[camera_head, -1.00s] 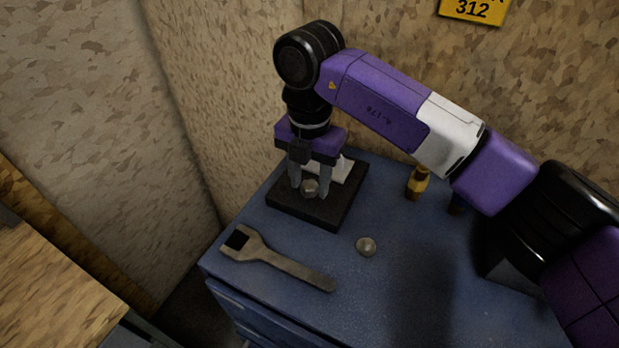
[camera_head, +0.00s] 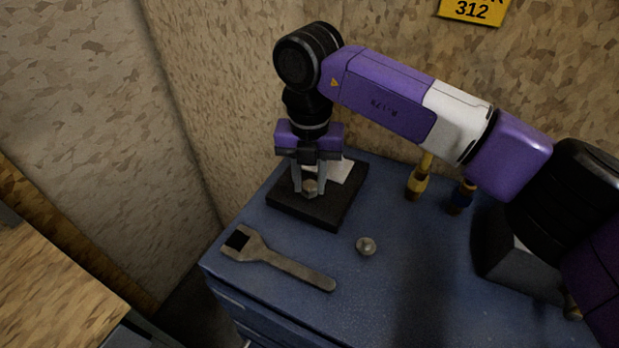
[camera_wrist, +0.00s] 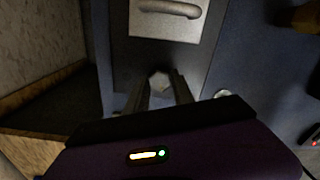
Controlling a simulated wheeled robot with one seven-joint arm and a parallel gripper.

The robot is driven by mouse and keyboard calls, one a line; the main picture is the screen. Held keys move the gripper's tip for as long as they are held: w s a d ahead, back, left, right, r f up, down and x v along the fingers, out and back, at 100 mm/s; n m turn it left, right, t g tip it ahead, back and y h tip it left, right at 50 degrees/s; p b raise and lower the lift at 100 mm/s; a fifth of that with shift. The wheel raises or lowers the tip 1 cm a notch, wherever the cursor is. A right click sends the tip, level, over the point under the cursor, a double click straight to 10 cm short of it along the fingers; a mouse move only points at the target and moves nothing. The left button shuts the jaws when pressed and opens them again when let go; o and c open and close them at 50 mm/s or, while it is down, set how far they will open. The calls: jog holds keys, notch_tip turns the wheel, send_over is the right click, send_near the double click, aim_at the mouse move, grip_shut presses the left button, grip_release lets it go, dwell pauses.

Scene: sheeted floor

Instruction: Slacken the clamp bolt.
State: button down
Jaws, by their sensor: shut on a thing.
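The clamp bolt (camera_head: 310,187) has a grey hex head and sits on a black base plate (camera_head: 318,215) near the back left of the blue cabinet top. My gripper (camera_head: 310,188) points down over the plate, shut on the bolt head with one finger on each side. In the wrist view the hex head (camera_wrist: 159,80) shows between the fingertips. A grey wrench (camera_head: 285,264) lies flat on the blue top in front of the plate, apart from my gripper.
A light block (camera_head: 343,170) with a handle-like bar is on the plate behind the bolt. A small round metal piece (camera_head: 366,246) lies right of the wrench. Walls are close behind and left.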

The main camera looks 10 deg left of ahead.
jog(key=n, duration=0.4)
jog(key=shift+w+n, duration=0.1)
jog(key=shift+n, duration=0.2)
jog(key=n, duration=0.4)
jog(key=shift+n, duration=0.3)
jog(key=n, duration=0.3)
jog(key=shift+r+n+b, duration=0.1)
jog(key=shift+n+b, duration=0.2)
jog(key=n, duration=0.4)
jog(key=shift+n, duration=0.3)
jog(key=n, duration=0.4)
jog(key=shift+n, duration=0.3)
jog(key=n, duration=0.9)
jog(key=shift+n, duration=1.8)
